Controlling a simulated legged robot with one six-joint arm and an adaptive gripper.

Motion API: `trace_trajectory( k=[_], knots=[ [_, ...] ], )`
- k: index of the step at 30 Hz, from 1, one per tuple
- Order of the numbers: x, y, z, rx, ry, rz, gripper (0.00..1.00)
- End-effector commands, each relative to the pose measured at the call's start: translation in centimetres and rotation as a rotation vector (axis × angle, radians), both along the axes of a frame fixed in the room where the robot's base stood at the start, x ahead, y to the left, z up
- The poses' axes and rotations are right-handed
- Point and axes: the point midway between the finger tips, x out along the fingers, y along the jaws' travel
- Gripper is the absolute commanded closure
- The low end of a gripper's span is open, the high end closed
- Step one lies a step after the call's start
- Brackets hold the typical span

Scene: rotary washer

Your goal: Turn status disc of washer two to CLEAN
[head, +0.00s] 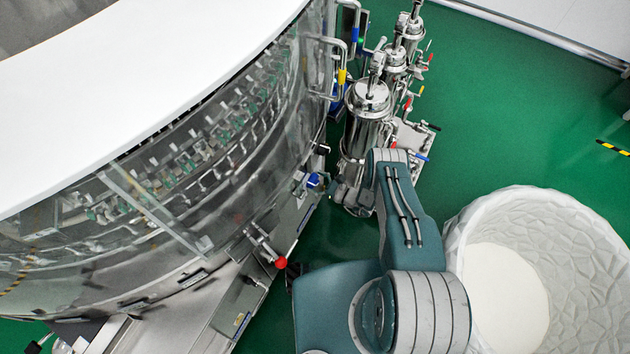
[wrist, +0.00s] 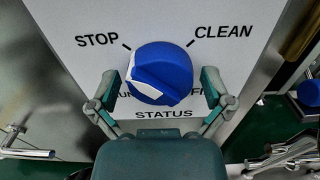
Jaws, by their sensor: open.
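The status disc (wrist: 168,66) is a round blue knob with a raised ridge, on a light panel (wrist: 228,18) in the wrist view. STOP is printed up left of it, CLEAN up right, and STATUS below. Two lower labels are partly hidden by the fingers and disc. A white mark shows at the disc's left edge. My gripper (wrist: 158,82) is open, with one finger on each side of the disc. I cannot tell whether either finger touches it. In the head view my arm (head: 408,205) reaches toward the washer (head: 165,185); the fingers are not clearly visible there.
Steel cylinders (head: 368,100) with pipes and valves stand just beyond my arm. A red-knobbed handle (head: 281,262) sticks out from the washer's side. A large white textured tub (head: 585,265) stands at the right. Green floor (head: 510,110) is free at the upper right.

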Motion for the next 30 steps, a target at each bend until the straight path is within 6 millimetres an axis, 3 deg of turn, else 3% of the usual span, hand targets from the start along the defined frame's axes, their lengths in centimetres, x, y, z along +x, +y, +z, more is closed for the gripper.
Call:
trace_trajectory(
  k=[2,6,7,20,30],
  knots=[
    [0.00,-0.02,0.00,0.000,0.000,0.000,0.00],
    [0.01,-0.04,0.01,0.000,0.000,0.000,0.62],
    [0.00,-0.04,0.01,0.000,0.000,0.000,0.65],
    [0.09,-0.06,0.04,0.029,0.042,0.000,0.65],
    [0.27,-0.15,0.01,0.162,0.243,0.000,0.65]
  ],
)
